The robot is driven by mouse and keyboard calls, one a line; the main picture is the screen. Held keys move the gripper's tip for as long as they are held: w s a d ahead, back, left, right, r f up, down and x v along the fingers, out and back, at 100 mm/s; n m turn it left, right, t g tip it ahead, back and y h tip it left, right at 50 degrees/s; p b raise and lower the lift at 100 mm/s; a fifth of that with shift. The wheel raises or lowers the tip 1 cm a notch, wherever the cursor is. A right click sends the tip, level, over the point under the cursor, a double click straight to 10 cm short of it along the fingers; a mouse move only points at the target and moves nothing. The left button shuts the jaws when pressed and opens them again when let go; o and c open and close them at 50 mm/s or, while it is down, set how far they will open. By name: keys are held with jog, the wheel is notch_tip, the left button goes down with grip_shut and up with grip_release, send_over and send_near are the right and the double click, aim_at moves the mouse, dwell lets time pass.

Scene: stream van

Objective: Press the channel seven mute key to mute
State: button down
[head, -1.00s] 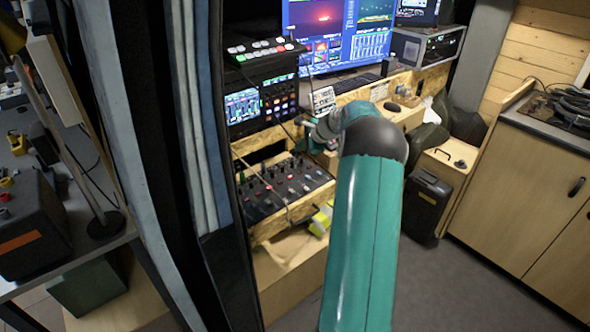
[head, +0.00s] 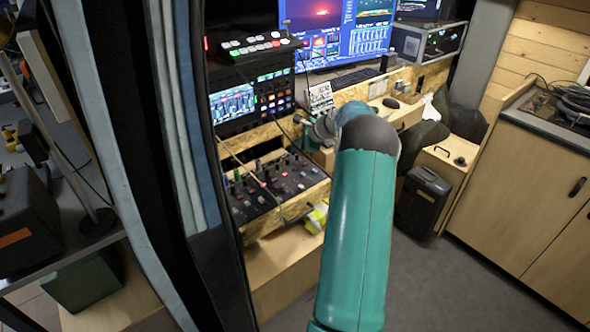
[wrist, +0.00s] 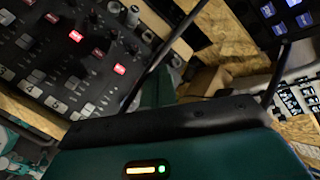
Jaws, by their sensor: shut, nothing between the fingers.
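The dark mixing panel (head: 300,176) with rows of knobs and keys sits in a chipboard frame, left of my arm in the head view. In the wrist view the panel (wrist: 40,60) fills the upper left, with several keys lit red, one lit key (wrist: 120,69) nearest my gripper. I cannot read which key is channel seven mute. My gripper (wrist: 190,120) shows as a teal body with a dark front bar at the bottom of the wrist view, shut and empty. It hides what lies beneath it. In the head view my arm's end is beside the panel's right side.
Above the panel are a video switcher (head: 258,45) and a small screen unit (head: 233,104). A desk with large monitors (head: 335,30) and a keyboard (head: 357,77) stands behind. A black case (head: 423,200) stands right; the floor (head: 470,275) in front is clear.

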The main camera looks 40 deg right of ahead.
notch_tip(320, 180, down, 8)
jog(key=shift+f, duration=0.1)
dwell(0.4)
dwell(1.9)
jog(key=shift+f, duration=0.4)
jog(key=shift+f, duration=0.45)
dwell(0.7)
jog(key=shift+r, duration=0.85)
jog(key=shift+r, duration=0.1)
jog(key=shift+r, duration=2.45)
